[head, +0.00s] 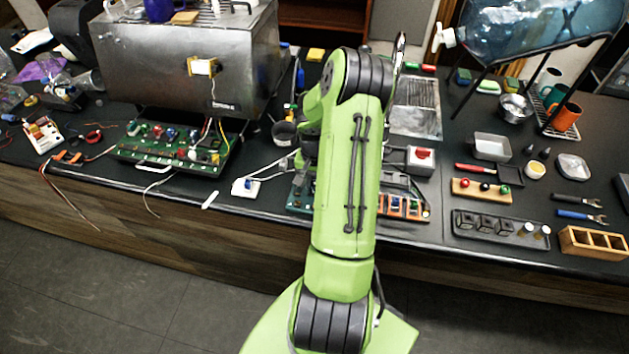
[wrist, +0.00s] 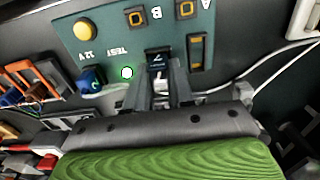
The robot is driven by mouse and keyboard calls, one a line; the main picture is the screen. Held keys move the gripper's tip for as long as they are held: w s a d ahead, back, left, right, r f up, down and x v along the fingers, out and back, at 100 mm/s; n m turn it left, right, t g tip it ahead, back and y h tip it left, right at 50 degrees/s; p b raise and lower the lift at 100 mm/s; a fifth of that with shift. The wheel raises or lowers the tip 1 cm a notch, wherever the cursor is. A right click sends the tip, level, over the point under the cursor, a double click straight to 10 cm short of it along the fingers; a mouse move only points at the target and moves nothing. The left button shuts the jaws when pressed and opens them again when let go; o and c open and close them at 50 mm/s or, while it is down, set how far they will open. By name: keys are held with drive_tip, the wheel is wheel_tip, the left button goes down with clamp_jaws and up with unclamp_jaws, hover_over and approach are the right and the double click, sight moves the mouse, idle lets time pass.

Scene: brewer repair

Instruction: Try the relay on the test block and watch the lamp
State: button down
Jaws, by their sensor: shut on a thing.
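The test block (wrist: 110,48) is a dark green panel marked TEST, 12 V, A and B, upside down in the wrist view. In the head view the green board (head: 299,199) shows partly behind my arm. My gripper (wrist: 161,80) is shut on a dark relay (wrist: 158,58) with a blue mark, held against the panel near the B mark. I cannot tell whether its pins are fully seated. A round lamp (wrist: 127,73) near TEST is bright white with a green rim and looks lit. A yellow dome (wrist: 85,29) sits near 12 V.
A blue part (wrist: 91,79) sits beside the lamp. An orange rack (wrist: 28,80) stands left of the panel. In the head view, the brewer (head: 185,60) with its open circuit board (head: 172,150) stands left, with loose wires over the counter edge. A grey box with a red button (head: 421,159) is right.

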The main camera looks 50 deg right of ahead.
idle(0.9)
drive_tip(key=shift+r+p, duration=1.75)
drive_tip(key=shift+r, duration=0.85)
